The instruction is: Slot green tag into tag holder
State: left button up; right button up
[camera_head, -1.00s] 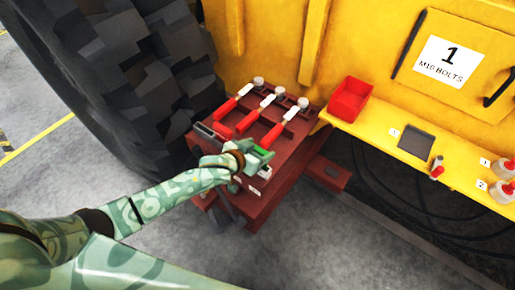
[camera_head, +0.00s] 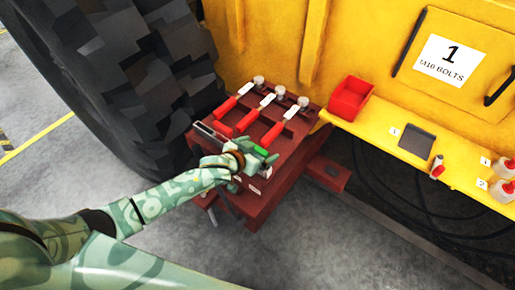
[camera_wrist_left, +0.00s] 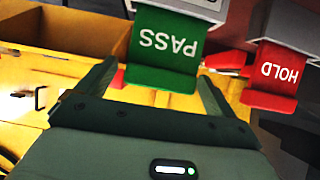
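The green tag (camera_wrist_left: 165,50), marked PASS, hangs in the left wrist view with its upper edge at a pale tag holder (camera_wrist_left: 205,8); how deep it sits there I cannot tell. In the head view the green tag (camera_head: 259,149) shows as a small patch at the dark red casting's front. My left gripper (camera_head: 255,156) is right at it. In the left wrist view the fingers of my left gripper (camera_wrist_left: 160,75) are spread apart, one on each side of the tag, with gaps to its edges. My right gripper is not in view.
A red tag (camera_wrist_left: 272,75) marked HOLD hangs beside the green one. A red bin (camera_head: 350,98) and a dark pad (camera_head: 417,141) sit on the yellow ledge. A large tyre (camera_head: 130,80) stands at left.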

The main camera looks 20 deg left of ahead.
pick_arm(q)
jog(key=p+v, duration=0.5)
jog(key=v, duration=1.1)
notch_tip(320, 180, up, 7)
jog(key=p, duration=0.8)
jog(key=shift+s+p, duration=0.15)
jog(key=shift+p, duration=0.15)
